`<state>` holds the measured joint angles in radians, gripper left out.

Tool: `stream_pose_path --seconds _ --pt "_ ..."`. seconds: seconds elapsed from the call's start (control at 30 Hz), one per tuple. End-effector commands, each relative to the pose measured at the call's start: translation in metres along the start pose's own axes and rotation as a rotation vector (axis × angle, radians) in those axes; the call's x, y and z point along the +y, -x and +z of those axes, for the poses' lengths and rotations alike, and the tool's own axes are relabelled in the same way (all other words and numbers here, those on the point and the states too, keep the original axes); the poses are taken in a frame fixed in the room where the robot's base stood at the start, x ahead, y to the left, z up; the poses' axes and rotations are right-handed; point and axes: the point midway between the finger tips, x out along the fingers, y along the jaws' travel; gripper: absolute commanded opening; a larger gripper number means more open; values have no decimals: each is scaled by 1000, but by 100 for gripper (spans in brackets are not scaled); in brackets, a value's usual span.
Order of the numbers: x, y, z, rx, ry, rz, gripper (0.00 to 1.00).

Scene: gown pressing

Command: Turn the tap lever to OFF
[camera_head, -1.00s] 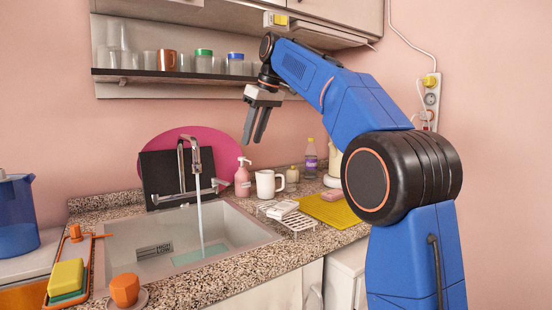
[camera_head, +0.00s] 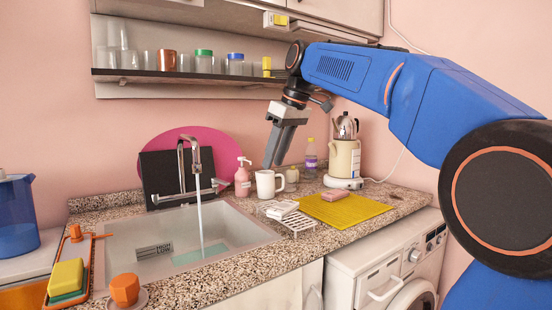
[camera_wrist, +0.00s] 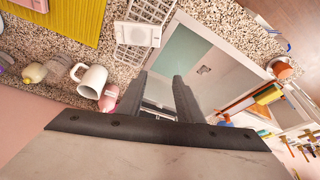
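The metal tap (camera_head: 196,157) stands at the back of the sink (camera_head: 255,232), and water (camera_head: 201,215) runs from its spout. A light lever-like bar (camera_head: 218,183) juts to the right from the tap's body; I cannot read any ON or OFF mark. My gripper (camera_head: 270,165) points down to the right of the tap, in front of or above the white mug (camera_head: 266,186), apart from the tap. In the wrist view my gripper (camera_wrist: 161,76) has its two fingers apart with nothing held. A small metallic part shows between them, partly hidden by my gripper.
A pink soap bottle (camera_head: 243,177) stands between tap and mug. A wire rack (camera_head: 293,220), yellow mat (camera_head: 342,209) and kettle (camera_head: 344,160) are to the right. A shelf (camera_head: 180,76) with glasses hangs above. A dark board (camera_head: 165,172) leans behind the tap.

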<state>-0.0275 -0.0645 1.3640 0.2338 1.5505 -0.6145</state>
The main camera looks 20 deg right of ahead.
Motion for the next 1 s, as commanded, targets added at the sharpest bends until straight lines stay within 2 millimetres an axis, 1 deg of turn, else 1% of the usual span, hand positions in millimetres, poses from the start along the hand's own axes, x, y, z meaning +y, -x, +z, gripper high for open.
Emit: stream_pose_path --seconds 0.1,0.4,0.47,0.57,0.67,0.83,1.0 --pt "-2 -1 4 0 0 -1 33" --pt "-2 -1 5 0 1 0 33" --pt "-2 -1 4 0 0 0 33" --pt "2 -1 -5 -1 -3 2 33" --pt "10 0 -26 -1 -14 9 33" --pt "28 2 -81 3 -46 28 33" --pt "42 -3 -134 8 -86 48 33"
